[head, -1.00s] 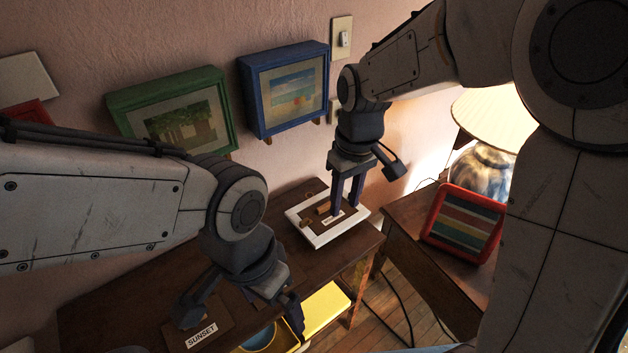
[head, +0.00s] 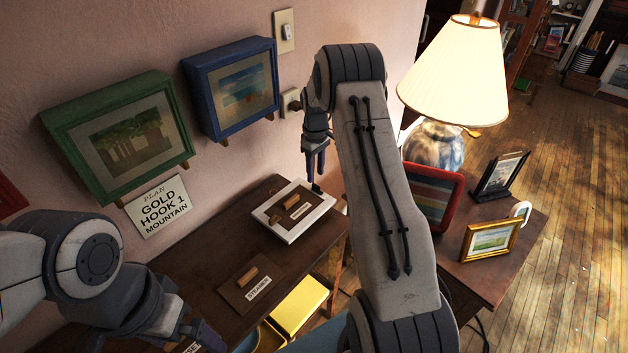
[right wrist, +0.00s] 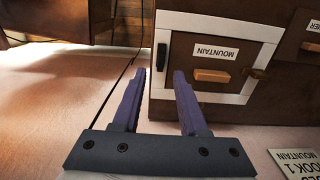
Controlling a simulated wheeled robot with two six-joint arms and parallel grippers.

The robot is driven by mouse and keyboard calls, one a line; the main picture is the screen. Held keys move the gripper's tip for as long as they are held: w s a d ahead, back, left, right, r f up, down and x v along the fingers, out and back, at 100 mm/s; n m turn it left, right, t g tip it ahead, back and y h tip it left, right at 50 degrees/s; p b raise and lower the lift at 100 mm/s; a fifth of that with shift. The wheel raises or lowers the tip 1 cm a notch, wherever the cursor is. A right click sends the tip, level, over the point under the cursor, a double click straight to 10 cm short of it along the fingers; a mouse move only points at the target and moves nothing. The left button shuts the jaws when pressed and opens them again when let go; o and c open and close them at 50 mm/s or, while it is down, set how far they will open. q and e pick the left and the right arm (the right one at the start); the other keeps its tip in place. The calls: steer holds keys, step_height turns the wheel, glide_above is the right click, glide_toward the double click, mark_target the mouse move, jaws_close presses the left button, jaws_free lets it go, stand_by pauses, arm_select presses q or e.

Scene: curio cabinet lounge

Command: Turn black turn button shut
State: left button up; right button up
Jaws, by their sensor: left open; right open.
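The black turn button (right wrist: 161,57) shows in the right wrist view on the left strip of a white frame (right wrist: 215,23), lying lengthwise along it. In the head view the black button (head: 316,188) is a small dark piece at the frame's right end. The frame surrounds a brown panel labelled MOUNTAIN with a wooden handle (right wrist: 212,75). My right gripper (right wrist: 159,72) is open and empty, its fingertips on either side of the button in the picture; contact cannot be told. In the head view the right gripper (head: 315,174) hangs above that end. My left gripper (head: 205,338) is open at the lower left, partly cut off.
A wooden piece (right wrist: 257,73) sits at the frame's opposite side. Green (head: 118,135) and blue (head: 232,88) picture boxes hang behind. A lamp (head: 455,75) and picture frames stand on the right table.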

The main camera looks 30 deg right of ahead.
mark_target(315, 185)
steer(key=shift+w+f, duration=0.1)
steer(key=shift+f, duration=2.15)
